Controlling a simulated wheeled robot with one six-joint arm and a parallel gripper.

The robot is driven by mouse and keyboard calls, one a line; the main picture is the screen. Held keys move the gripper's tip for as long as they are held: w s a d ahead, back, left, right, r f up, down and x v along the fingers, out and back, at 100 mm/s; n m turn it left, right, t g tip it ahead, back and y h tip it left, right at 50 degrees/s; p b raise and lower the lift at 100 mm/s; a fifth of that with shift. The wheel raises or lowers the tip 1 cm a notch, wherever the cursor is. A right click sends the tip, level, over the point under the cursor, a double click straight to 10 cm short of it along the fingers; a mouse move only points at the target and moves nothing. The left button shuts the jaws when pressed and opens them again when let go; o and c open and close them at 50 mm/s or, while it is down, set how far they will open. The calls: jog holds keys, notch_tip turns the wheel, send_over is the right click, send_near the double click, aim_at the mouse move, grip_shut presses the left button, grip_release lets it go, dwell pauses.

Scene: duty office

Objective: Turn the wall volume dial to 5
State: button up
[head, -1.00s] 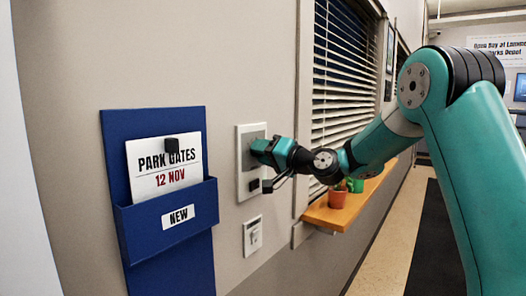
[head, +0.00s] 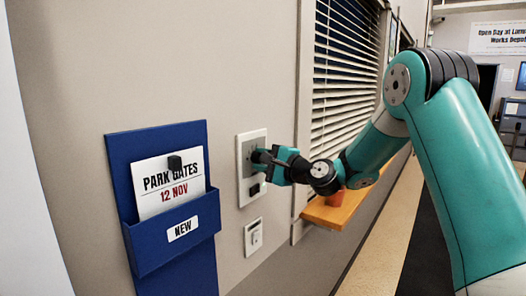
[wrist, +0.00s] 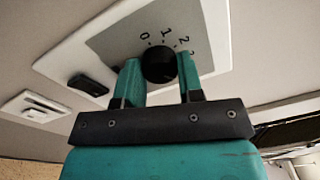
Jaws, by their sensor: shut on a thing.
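The volume dial (wrist: 158,66) is a round black knob on a grey panel (wrist: 112,42) in a white wall plate (wrist: 60,62). The numbers 0, 1 and 2 show along its far side in the wrist view, with part of another mark at the right finger. I cannot make out the pointer. My gripper (wrist: 160,70) is shut on the dial, one teal finger on each side. In the head view my gripper (head: 262,157) reaches the wall plate (head: 246,200) from the right and hides the dial and most of its scale.
A black block (wrist: 88,84) sits on the plate beside the dial. A white switch (head: 253,236) is below the plate. A blue wall holder (head: 150,255) with a "PARK GATES 12 NOV" card (head: 165,195) is left. A window blind (head: 340,90) and orange sill (head: 335,210) are right.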

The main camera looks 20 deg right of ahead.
jog(key=shift+m+h+p, duration=0.3)
jog(key=shift+m+p, duration=2.85)
jog(key=shift+m, duration=0.45)
jog(key=o, duration=0.9)
jog(key=b+v, duration=0.8)
jog(key=v, duration=0.9)
jog(key=shift+s+d+r, duration=0.1)
jog(key=shift+s+d, duration=0.05)
jog(key=shift+d, duration=0.05)
jog(key=shift+a, duration=0.1)
